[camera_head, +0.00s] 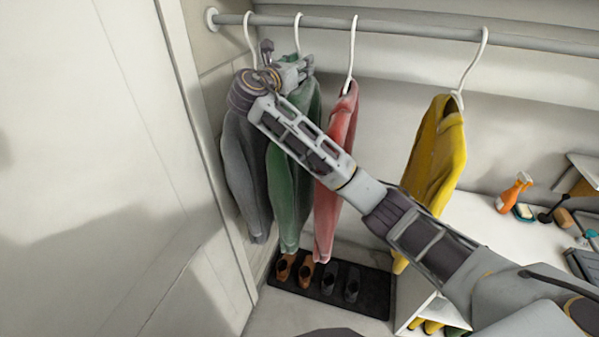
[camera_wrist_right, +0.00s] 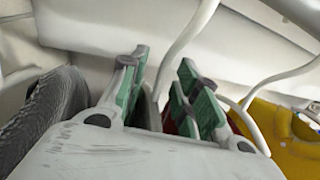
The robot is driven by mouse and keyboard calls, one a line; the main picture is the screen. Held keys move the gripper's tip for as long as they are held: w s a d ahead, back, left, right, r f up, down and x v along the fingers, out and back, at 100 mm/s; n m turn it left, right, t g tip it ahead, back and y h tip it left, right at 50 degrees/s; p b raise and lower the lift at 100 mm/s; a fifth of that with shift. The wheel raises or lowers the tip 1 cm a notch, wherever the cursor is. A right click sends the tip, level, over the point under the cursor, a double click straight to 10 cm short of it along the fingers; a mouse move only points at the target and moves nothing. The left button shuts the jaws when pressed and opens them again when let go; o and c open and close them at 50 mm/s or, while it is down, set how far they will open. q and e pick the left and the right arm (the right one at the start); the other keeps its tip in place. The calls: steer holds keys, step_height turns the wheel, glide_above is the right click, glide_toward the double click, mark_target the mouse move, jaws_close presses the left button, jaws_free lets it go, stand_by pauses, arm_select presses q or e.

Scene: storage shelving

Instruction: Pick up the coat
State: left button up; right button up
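Several coats hang on white hangers from a grey rod (camera_head: 400,29): a grey coat (camera_head: 243,175), a green coat (camera_head: 283,200), a red coat (camera_head: 342,120) and a yellow coat (camera_head: 436,150). My right gripper (camera_head: 300,68) is at the top of the green coat, just below the rod, and hides part of its shoulder. In the right wrist view its fingers (camera_wrist_right: 166,90) are apart, with a white hanger (camera_wrist_right: 180,48) running down between them. Grey cloth (camera_wrist_right: 50,115) lies left of them and the yellow coat (camera_wrist_right: 285,135) right. My left gripper is not in view.
A black mat (camera_head: 375,295) with several shoes lies on the floor below. A white counter (camera_head: 480,215) at right carries an orange spray bottle (camera_head: 514,190) and small items. A pale panel (camera_head: 100,170) closes off the left. A gap separates the red and yellow coats.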

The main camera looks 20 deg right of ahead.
mark_target(299, 50)
jaws_close()
steer(key=shift+r, duration=0.3)
stand_by(0.6)
steer(key=shift+r, duration=1.5)
steer(key=shift+s+a+r, duration=0.1)
steer(key=shift+a, duration=0.1)
steer(key=v, duration=1.7)
steer(key=shift+s+a, duration=0.25)
